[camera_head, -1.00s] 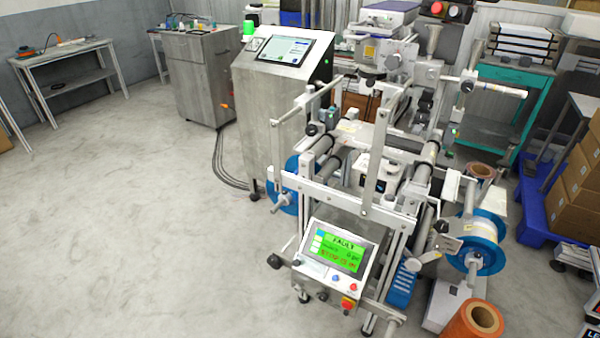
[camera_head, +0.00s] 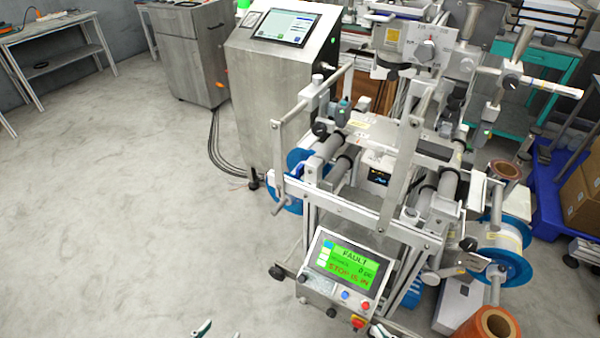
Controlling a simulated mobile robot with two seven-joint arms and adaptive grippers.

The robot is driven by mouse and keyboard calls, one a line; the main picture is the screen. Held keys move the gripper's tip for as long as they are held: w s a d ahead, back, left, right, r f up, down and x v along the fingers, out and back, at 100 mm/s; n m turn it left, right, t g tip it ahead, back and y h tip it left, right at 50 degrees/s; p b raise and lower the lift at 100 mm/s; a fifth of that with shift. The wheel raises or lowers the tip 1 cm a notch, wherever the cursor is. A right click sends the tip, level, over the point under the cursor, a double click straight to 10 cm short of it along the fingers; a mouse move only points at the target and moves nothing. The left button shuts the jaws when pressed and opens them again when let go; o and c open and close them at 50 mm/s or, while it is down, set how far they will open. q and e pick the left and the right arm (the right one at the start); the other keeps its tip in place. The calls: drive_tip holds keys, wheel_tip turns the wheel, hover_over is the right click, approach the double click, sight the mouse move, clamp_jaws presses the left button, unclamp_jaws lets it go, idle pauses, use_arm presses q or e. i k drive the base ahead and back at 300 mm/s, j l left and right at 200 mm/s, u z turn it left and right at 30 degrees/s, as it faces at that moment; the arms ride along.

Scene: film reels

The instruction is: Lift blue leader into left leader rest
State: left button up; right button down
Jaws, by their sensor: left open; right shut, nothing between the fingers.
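The film machine (camera_head: 395,225) stands right of centre with a blue-flanged reel (camera_head: 290,204) on its left side and another blue-flanged reel (camera_head: 505,262) holding white film on its right. A small bright blue piece (camera_head: 297,170) shows at the left reel; I cannot tell whether it is the blue leader. I cannot make out the left leader rest. My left gripper (camera_head: 219,332) shows only its two fingertips at the bottom edge, apart and empty, over the floor. My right gripper (camera_head: 378,330) barely shows at the bottom edge, shut and empty, below the panel.
A control panel (camera_head: 344,272) reading FAULT juts from the machine's front, with a red stop button (camera_head: 358,322). A steel cabinet with a screen (camera_head: 286,28) stands behind left. An orange roll (camera_head: 487,330) is at lower right. The floor on the left is clear.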

sight(299, 168)
drive_tip(key=k, duration=0.4)
drive_tip(key=k+z, duration=0.2)
drive_tip(key=k, duration=0.2)
drive_tip(key=k+l+z, duration=0.15)
drive_tip(key=k, duration=0.3)
drive_tip(key=i+j+z, duration=0.1)
drive_tip(key=z, duration=1.3)
drive_tip(key=i+j, duration=0.1)
drive_tip(key=j, duration=1.25)
drive_tip(key=i+j, duration=0.15)
drive_tip(key=j, duration=1.2)
drive_tip(key=i+j, duration=0.15)
drive_tip(key=j, duration=0.5)
drive_tip(key=i+j, duration=0.1)
drive_tip(key=j, duration=0.6)
